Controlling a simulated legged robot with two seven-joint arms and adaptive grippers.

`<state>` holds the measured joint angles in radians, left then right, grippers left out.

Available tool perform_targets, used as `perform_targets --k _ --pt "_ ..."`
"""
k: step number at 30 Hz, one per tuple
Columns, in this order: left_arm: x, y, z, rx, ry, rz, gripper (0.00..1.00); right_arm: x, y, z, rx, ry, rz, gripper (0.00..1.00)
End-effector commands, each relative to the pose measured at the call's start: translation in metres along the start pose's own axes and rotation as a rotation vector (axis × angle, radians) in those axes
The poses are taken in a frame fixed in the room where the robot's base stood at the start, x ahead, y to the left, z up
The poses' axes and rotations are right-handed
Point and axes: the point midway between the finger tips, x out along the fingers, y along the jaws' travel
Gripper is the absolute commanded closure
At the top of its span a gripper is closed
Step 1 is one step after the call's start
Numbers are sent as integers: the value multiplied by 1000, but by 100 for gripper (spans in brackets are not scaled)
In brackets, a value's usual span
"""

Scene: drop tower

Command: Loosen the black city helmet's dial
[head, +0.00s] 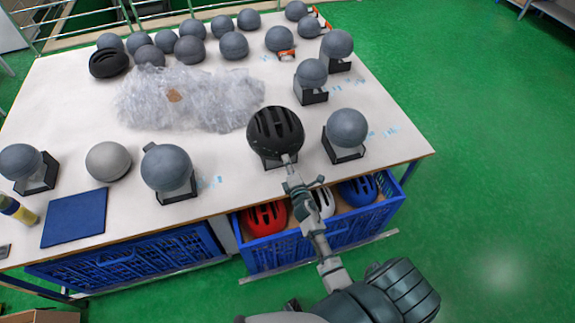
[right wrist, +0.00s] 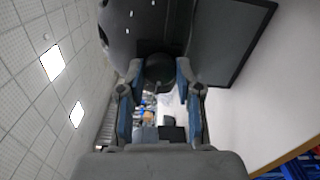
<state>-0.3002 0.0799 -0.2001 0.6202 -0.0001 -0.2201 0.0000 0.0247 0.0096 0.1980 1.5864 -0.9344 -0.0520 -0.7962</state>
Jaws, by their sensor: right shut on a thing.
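A black vented helmet (head: 275,128) sits on a dark stand at the front edge of the table in the head view. My right gripper (head: 290,160) is at the helmet's near lower side. In the right wrist view the fingers of my right gripper (right wrist: 160,75) are shut on a dark round dial (right wrist: 160,68), one blue-padded finger on each side of it. The helmet's dark shell (right wrist: 128,25) rises above the dial there. My left gripper is not in view.
Grey head forms stand on either side, one on a stand (head: 347,128) to the right and one (head: 166,167) to the left. Another black helmet (head: 108,63) lies at the back left. Clear wrap (head: 190,97) covers mid-table. Below, a blue crate (head: 270,252) holds helmets.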

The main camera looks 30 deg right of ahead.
Motion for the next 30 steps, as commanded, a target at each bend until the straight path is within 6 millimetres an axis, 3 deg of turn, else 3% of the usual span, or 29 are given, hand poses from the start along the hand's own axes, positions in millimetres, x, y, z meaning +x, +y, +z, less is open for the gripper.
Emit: perform_targets --k 14,30 --pt "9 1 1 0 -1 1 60 0 -1 -2 -455 5 2 100" --pt "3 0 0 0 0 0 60 0 -1 -2 -967 6 4 100"
